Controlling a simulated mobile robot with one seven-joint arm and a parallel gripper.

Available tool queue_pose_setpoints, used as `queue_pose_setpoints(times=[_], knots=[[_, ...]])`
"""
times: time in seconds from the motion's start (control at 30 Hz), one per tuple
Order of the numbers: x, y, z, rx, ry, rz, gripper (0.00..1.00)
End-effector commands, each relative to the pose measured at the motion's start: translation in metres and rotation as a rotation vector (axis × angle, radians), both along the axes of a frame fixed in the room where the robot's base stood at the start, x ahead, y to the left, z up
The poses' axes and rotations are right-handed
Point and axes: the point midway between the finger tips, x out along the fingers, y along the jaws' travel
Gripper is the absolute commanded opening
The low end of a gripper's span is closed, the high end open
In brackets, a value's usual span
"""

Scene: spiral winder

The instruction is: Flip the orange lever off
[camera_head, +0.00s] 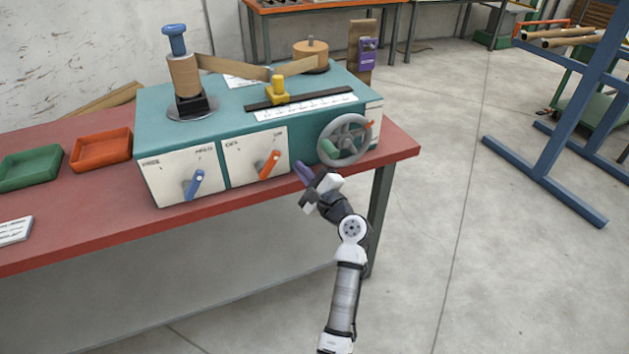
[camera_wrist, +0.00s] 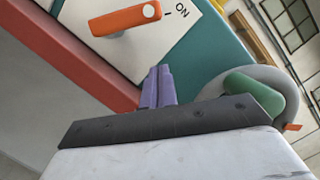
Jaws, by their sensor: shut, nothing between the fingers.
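The orange lever (camera_head: 269,164) is on the right-hand white panel on the front of the teal machine. It tilts, with its pale-ended tip up and to the right. In the wrist view the orange lever (camera_wrist: 127,19) is at the upper left, on the white panel near the printed word ON. My gripper (camera_head: 304,172) has purple fingers and is shut and empty. It is to the right of the lever and apart from it, just in front of the table edge below the handwheel. The shut fingers also show in the wrist view (camera_wrist: 158,86).
A blue lever (camera_head: 194,184) is on the left white panel. A grey handwheel (camera_head: 344,139) with a green handle is close to my gripper. The red table (camera_head: 85,225) carries green and orange trays at left.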

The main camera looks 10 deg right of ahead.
Motion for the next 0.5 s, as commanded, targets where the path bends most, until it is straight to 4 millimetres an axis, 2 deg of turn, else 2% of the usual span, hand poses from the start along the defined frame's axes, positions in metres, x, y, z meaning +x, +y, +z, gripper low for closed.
queue_pose_setpoints(times=[0.03,0.23,0.5], knots=[[0.009,0.006,0.004,0.000,-0.001,0.003,0.00],[-0.002,0.028,0.020,0.000,0.000,0.001,0.00],[-0.005,0.035,0.024,0.000,-0.001,0.001,0.00]])
